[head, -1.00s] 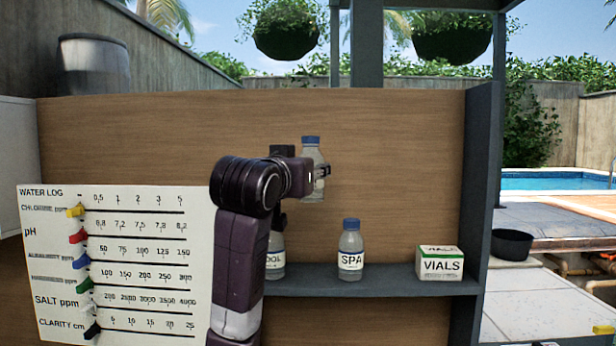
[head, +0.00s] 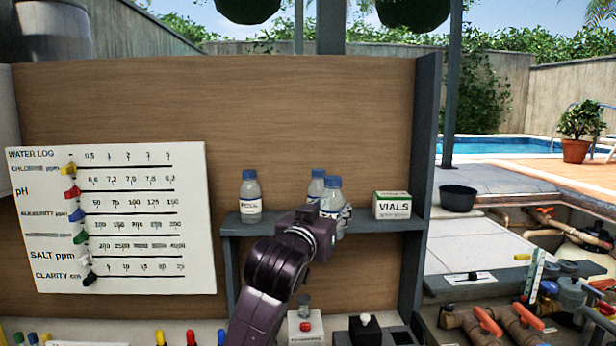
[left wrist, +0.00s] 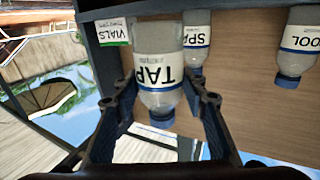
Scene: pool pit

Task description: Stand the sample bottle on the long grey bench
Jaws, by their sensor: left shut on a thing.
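My left gripper (head: 338,222) is shut on a clear bottle with a blue cap (head: 333,190). In the left wrist view, which is upside down, this bottle (left wrist: 160,60) reads TAP and sits between the two fingers (left wrist: 160,104). In the head view it is upright in front of the SPA bottle (head: 315,184) and partly covers it. The POOL bottle (head: 250,200) stands at the left on the grey shelf (head: 385,226). I cannot tell which surface is the long grey bench. My right gripper is not in view.
A VIALS box (head: 392,205) stands at the shelf's right end, close to the grey side post (head: 420,180). A water log board (head: 110,270) is on the left. Below are small items, a white box (head: 306,331) and pipes with orange handles (head: 485,322) at right.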

